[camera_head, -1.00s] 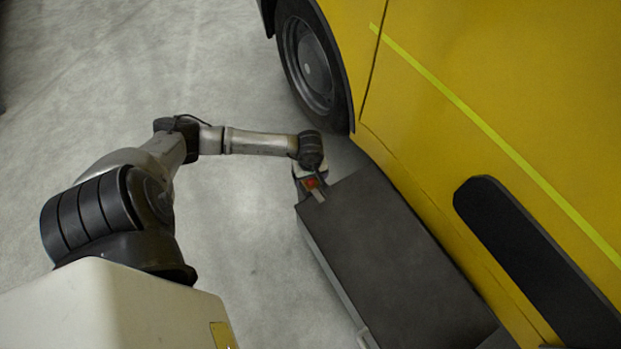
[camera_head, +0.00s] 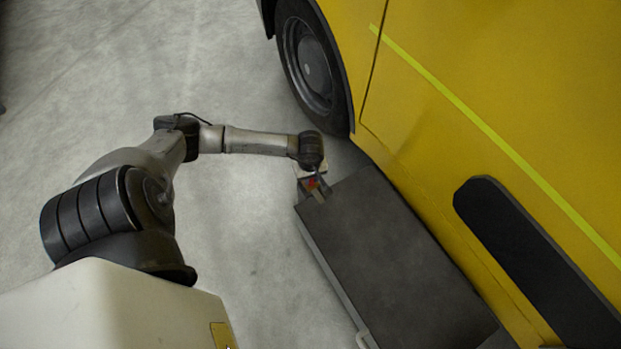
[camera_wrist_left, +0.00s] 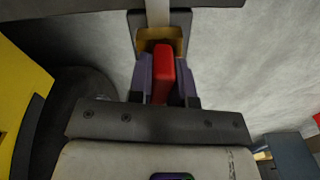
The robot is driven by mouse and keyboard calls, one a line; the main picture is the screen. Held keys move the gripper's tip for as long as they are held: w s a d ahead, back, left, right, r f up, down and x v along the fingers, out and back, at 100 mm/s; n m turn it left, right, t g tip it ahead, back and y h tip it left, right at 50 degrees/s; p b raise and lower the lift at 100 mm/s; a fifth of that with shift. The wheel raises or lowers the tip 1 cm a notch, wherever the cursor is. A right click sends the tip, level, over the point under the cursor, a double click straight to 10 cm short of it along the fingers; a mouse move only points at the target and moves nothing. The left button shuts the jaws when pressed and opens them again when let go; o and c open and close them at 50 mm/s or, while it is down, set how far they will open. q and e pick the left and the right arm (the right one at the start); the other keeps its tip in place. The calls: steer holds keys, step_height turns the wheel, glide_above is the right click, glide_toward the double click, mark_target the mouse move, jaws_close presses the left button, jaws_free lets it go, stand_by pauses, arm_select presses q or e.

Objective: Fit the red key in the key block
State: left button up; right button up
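In the left wrist view the red key (camera_wrist_left: 163,72) stands between the purple fingers of my left gripper (camera_wrist_left: 171,80). The left finger is right against it or very near. Whether the right finger touches it is unclear. A dark holder with a brass-coloured inside (camera_wrist_left: 145,38) lies just beyond the key; I cannot tell whether this is the key block. My right gripper is not in view.
A long dark box (camera_head: 390,255) lies along the yellow vehicle (camera_head: 480,70). The vehicle's wheel (camera_head: 308,65) and side rise close behind my left gripper. Bare grey floor (camera_head: 245,230) lies open to the left of the box.

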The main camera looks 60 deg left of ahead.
arm_select(q)
jaws_close()
steer(key=shift+r, duration=0.25)
steer(key=shift+r+p, duration=0.95)
steer(key=shift+p, duration=0.05)
steer(key=shift+r, duration=0.3)
steer(key=shift+r+p, duration=0.1)
steer(key=shift+p, duration=0.2)
steer(key=shift+r, duration=0.3)
steer(key=shift+r+p, duration=1.55)
steer(key=shift+r, duration=0.05)
